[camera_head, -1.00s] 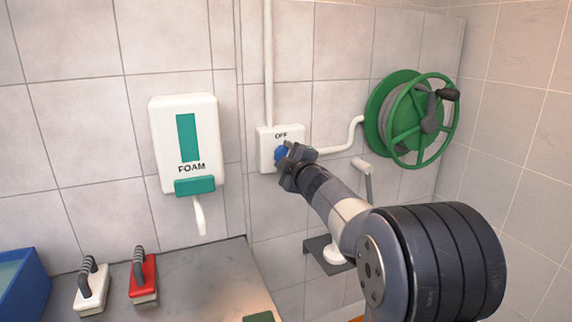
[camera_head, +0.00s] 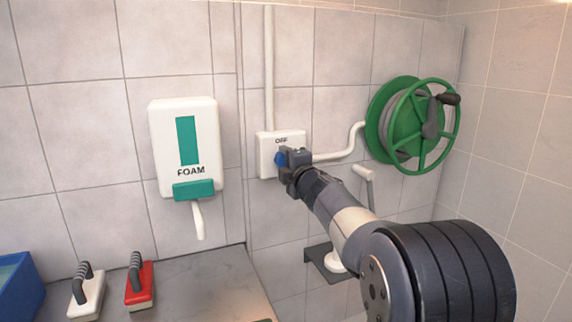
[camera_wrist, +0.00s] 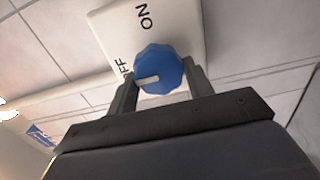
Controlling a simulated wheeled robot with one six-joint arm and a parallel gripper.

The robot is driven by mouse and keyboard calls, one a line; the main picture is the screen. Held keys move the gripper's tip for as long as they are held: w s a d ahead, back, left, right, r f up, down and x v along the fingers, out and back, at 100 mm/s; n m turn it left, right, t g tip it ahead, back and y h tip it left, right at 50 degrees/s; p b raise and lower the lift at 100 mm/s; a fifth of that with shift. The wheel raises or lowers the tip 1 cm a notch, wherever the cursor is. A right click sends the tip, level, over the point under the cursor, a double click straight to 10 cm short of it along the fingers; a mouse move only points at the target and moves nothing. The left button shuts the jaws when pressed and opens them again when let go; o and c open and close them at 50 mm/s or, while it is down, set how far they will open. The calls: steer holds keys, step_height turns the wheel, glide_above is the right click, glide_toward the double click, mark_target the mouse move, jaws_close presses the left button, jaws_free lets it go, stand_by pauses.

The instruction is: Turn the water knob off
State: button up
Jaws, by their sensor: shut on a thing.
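The water knob (camera_wrist: 158,70) is blue and faceted, with a white pointer mark. It sits on a white wall box (camera_head: 267,143) lettered OFF and ON. In the wrist view the pointer mark aims left, towards the partly hidden OFF lettering, and ON stands above the knob. My gripper (camera_wrist: 161,88) is shut on the knob, one finger on each side. In the head view the knob (camera_head: 279,158) shows only as a blue patch beside my gripper (camera_head: 287,160), which hides the rest.
A white pipe (camera_head: 269,70) runs up from the box, and another leads to a green hose reel (camera_head: 410,125) at the right. A foam dispenser (camera_head: 187,140) hangs at the left. Below it, a red brush (camera_head: 140,288) and a white brush (camera_head: 87,294) lie on the counter (camera_head: 205,285).

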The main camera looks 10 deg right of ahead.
steer(key=o, duration=1)
steer(key=shift+c, duration=0.2)
steer(key=s+d, duration=0.2)
steer(key=s, duration=0.8)
steer(key=shift+s, duration=0.3)
steer(key=w+a, duration=0.2)
steer(key=w, duration=0.8)
steer(key=shift+w, duration=0.35)
steer(key=shift+s, duration=0.15)
